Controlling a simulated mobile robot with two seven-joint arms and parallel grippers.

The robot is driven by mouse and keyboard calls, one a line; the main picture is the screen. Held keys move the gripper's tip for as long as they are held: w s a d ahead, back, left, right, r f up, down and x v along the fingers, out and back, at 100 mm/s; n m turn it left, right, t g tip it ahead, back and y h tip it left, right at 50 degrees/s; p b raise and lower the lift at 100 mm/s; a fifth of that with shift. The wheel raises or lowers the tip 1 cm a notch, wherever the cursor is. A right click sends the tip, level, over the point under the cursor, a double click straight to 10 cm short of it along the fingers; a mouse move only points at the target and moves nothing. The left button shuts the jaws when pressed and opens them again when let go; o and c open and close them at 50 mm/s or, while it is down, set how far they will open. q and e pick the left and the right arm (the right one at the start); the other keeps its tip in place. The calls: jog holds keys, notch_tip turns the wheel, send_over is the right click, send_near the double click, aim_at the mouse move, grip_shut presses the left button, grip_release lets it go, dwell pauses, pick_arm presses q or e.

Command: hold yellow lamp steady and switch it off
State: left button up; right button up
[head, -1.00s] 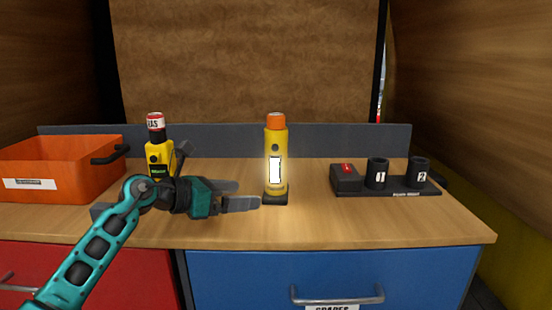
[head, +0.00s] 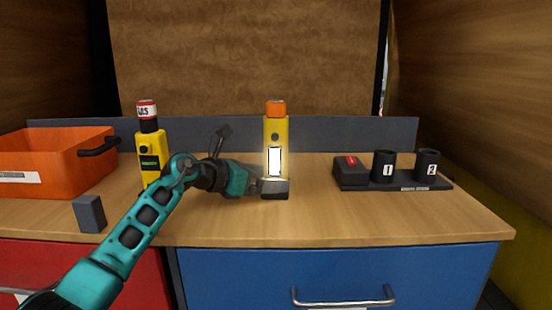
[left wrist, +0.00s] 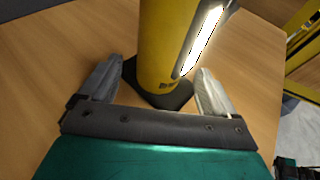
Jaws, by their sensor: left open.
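The yellow lamp (head: 283,135) stands upright on the wooden bench, with an orange top, a dark base and a lit white panel on its front. A small dark round spot, perhaps its button, shows above the panel. My left gripper (head: 275,188) is low at the lamp's base part. In the left wrist view the lamp (left wrist: 165,50) rises between the two open fingers of the left gripper (left wrist: 155,90), with a gap on each side. The lamp's top is cut off in that view. My right gripper is not in view.
A yellow gas detector (head: 150,145) stands left of the lamp, near my left arm. An orange bin (head: 60,155), a small grey block (head: 89,214), and a black rack (head: 410,185) with numbered cups and a red-switched box (head: 350,172) share the bench (head: 400,220).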

pick_arm(q)
jog(key=shift+b+x, duration=0.35)
jog(key=shift+x, duration=0.55)
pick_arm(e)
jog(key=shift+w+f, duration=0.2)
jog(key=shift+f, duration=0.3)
pick_arm(q)
jog(key=shift+f, duration=0.1)
jog(key=shift+c, duration=0.2)
